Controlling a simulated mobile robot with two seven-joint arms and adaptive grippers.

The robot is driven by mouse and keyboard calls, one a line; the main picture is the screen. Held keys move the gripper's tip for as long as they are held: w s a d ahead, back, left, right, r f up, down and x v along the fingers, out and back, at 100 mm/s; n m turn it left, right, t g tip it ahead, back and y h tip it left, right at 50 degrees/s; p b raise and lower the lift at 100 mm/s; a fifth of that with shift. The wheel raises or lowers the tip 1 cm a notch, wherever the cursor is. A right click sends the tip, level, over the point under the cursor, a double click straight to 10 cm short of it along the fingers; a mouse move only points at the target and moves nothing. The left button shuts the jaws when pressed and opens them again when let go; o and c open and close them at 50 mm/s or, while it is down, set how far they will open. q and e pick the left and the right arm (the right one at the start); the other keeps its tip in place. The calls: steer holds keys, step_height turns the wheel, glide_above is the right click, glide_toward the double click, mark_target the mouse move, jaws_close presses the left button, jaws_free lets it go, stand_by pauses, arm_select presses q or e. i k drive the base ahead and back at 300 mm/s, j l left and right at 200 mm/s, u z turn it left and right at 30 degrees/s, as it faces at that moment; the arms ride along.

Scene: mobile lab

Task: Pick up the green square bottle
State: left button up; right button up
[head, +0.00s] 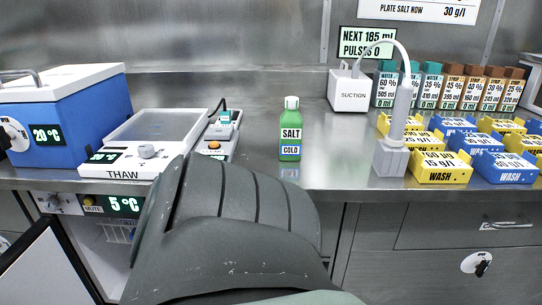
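The green square bottle (290,150) stands upright on the steel counter in the head view, right of the middle of the left half of the worktop. It has a white cap and labels reading SALT and COLD. Nothing touches it. Neither of my gripper's fingertips can be made out. A large dark grey ribbed part of my own body fills the lower middle of the view, in front of the counter edge, and hides part of the cabinet front.
A THAW unit (147,150) and a small device (217,140) stand left of the bottle; a blue cooler (75,115) is farther left. A suction unit (349,92), yellow and blue WASH trays (441,170) and a row of labelled boxes (430,92) are right. A fridge door (45,270) hangs open.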

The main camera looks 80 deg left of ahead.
mark_target(290, 120)
steer(key=u, duration=1.75)
steer(key=k, duration=0.05)
